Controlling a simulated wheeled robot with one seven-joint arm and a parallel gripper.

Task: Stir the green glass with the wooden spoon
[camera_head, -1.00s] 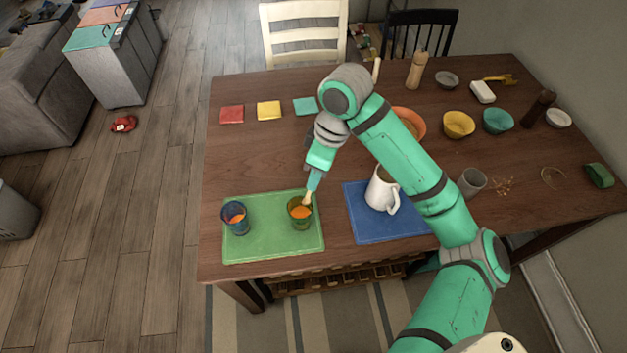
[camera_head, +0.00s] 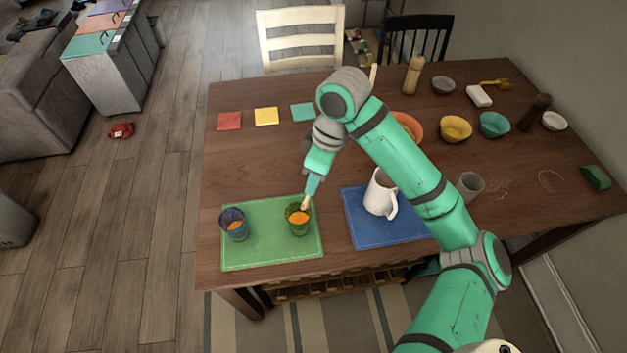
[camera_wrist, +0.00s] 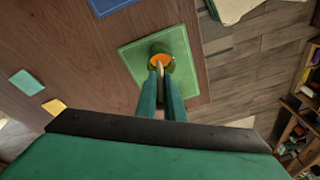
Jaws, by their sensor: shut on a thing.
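The green glass (camera_head: 298,221) stands upright on the green mat (camera_head: 270,253) and holds orange liquid. It also shows in the wrist view (camera_wrist: 165,56). My gripper (camera_head: 313,184) is above the glass, shut on the wooden spoon (camera_head: 305,203). The spoon reaches down into the glass at a tilt, and its lower end is hidden inside. In the wrist view the spoon (camera_wrist: 160,69) runs from between my fingers (camera_wrist: 161,92) to the glass. A blue glass (camera_head: 234,226) with orange liquid stands to the left on the same mat.
A white pitcher (camera_head: 380,194) stands on a blue mat (camera_head: 372,232) to the right, beside my arm. A grey cup (camera_head: 469,187) is farther right. Bowls, including a yellow one (camera_head: 456,129), stand at the back right. Coloured squares (camera_head: 266,116) lie at the back left. The left-middle table is clear.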

